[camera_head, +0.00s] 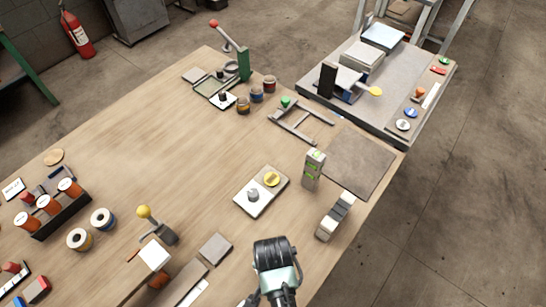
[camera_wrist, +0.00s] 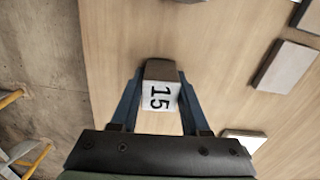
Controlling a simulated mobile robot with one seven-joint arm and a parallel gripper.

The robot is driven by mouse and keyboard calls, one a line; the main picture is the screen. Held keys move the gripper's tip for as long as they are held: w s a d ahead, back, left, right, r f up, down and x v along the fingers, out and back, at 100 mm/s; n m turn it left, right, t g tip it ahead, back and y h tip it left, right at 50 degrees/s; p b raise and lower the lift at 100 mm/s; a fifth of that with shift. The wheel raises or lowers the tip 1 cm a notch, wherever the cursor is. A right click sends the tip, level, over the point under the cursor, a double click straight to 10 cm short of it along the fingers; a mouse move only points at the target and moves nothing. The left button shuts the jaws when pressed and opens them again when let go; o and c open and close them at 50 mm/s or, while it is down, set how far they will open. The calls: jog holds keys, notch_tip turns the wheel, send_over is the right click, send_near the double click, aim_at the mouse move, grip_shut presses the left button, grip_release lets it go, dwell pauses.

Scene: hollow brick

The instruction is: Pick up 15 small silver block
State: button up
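In the head view my gripper (camera_head: 275,254) is over the near right part of the wooden table, and the block is hidden there.
A grey square block (camera_head: 215,248) lies left of my gripper. A row of grey and white blocks (camera_head: 335,215) stands near the right table edge. A white plate with knobs (camera_head: 261,191) lies beyond my gripper. The table middle (camera_head: 150,150) is mostly clear.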

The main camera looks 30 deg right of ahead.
grip_shut()
jog(key=shift+r, duration=0.15)
